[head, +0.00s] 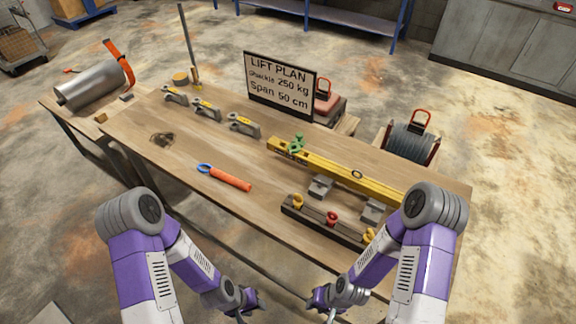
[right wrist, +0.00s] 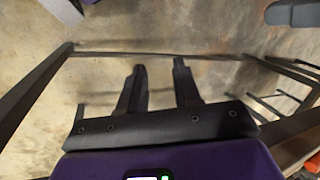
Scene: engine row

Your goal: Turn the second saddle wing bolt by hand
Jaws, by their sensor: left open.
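My left gripper (head: 246,306) is open, low at the bench's front edge and away from the beam. My right gripper (head: 330,300) is also low in front of the bench; the right wrist view shows its two fingers (right wrist: 160,80) apart with nothing between them.
A dark rack (head: 320,222) with yellow and red fittings stands before the beam. An orange-handled tool (head: 229,179) lies to its left. Several grey-yellow pieces (head: 243,125), a sign (head: 279,88) and a cable spool (head: 411,144) are further back. The bench's left front is clear.

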